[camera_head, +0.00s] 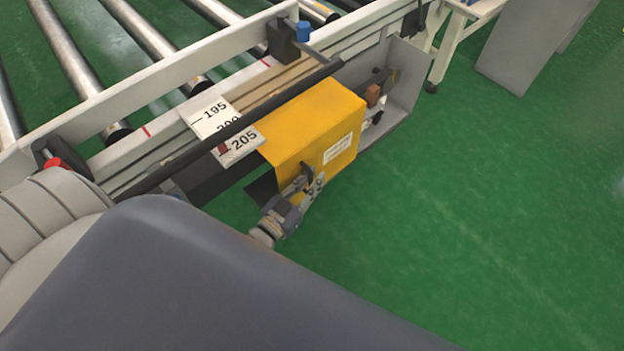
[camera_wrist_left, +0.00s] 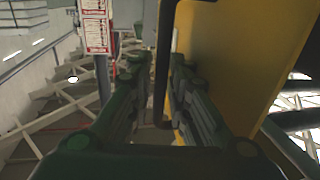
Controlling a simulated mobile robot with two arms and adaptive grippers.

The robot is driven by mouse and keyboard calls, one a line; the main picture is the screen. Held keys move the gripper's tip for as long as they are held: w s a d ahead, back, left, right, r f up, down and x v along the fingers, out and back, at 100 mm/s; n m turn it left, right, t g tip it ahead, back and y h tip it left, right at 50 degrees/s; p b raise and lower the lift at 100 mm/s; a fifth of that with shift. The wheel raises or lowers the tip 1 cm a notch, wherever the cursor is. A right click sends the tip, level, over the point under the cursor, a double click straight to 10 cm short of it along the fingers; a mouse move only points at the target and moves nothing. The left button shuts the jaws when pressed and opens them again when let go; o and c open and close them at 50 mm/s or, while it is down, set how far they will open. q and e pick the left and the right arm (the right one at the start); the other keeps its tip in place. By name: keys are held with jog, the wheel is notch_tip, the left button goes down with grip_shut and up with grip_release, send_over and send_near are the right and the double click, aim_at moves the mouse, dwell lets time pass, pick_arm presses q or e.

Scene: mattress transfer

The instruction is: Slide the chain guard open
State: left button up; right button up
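The yellow chain guard (camera_head: 316,122) is a box-shaped cover with a white label, mounted on the side of the conveyor frame. My left gripper (camera_head: 310,184) is at its near lower face. In the left wrist view, the guard (camera_wrist_left: 235,55) fills the upper right, and a dark bar handle (camera_wrist_left: 163,62) stands in front of it. The left gripper's fingers (camera_wrist_left: 152,85) are apart, with the handle between them and a visible gap on its left side. In the head view my gripper mostly hides the handle. My right gripper is not in view.
A white scale plate (camera_head: 222,128) marked 195 to 205 sits left of the guard. A long dark rail (camera_head: 225,135) runs above the guard's edge. A grey bracket (camera_head: 400,95) with chain parts is at its right. Green floor (camera_head: 450,220) is clear at right.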

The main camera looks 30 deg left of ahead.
pick_arm(q)
jog(key=shift+s, duration=0.1)
jog(key=s+a, duration=0.1)
jog(key=s, duration=1)
jog(key=shift+s+a, duration=0.35)
jog(key=shift+a, duration=0.05)
